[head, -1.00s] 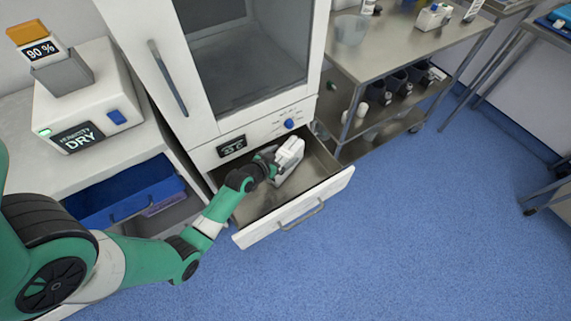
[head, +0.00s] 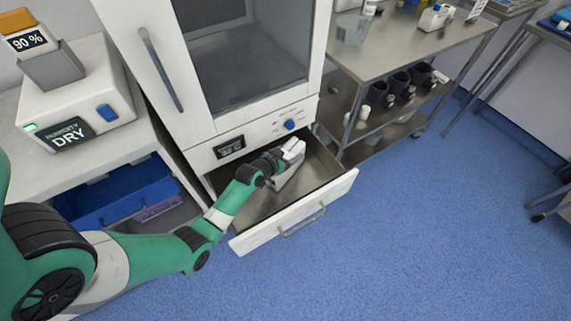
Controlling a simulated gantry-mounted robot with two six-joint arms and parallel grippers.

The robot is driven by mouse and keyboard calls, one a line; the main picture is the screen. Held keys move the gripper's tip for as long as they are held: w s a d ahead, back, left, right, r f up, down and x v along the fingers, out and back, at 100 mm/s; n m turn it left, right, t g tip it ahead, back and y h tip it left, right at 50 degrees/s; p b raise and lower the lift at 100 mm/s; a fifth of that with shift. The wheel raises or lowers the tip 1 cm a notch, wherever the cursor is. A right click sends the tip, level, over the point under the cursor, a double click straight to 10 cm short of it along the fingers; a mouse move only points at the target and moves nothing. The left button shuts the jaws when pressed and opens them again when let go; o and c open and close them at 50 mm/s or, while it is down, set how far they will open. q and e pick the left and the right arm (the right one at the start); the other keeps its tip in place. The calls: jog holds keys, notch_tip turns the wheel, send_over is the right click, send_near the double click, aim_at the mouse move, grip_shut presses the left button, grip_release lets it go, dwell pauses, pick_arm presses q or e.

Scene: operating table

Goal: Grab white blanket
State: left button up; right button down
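The white blanket (head: 284,178) looks like a folded white bundle. My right gripper is not in view.
The pulled-out metal drawer (head: 262,208) has a white front with a handle (head: 303,222). The white cabinet (head: 160,95) rises above it. A steel cart (head: 400,45) stands to the right and a bench with a dryer box (head: 85,105) to the left. The blue floor in front is clear.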

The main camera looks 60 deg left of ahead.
pick_arm(q)
grip_shut()
jog(key=shift+r, duration=0.1)
jog(key=shift+r+p, duration=0.25)
jog(key=shift+p, duration=0.05)
jog(key=p+v, duration=0.2)
jog(key=shift+s+d, duration=0.1)
jog(key=shift+s, duration=0.2)
jog(key=s+d, duration=0.1)
jog(key=s+p, duration=0.1)
jog(key=s, duration=0.1)
jog(key=s+d+p, duration=0.1)
jog(key=shift+s+d+f, duration=0.1)
jog(key=shift+s+d, duration=0.2)
notch_tip(320, 180, up, 14)
jog(key=p, duration=0.8)
jog(key=shift+f, duration=0.2)
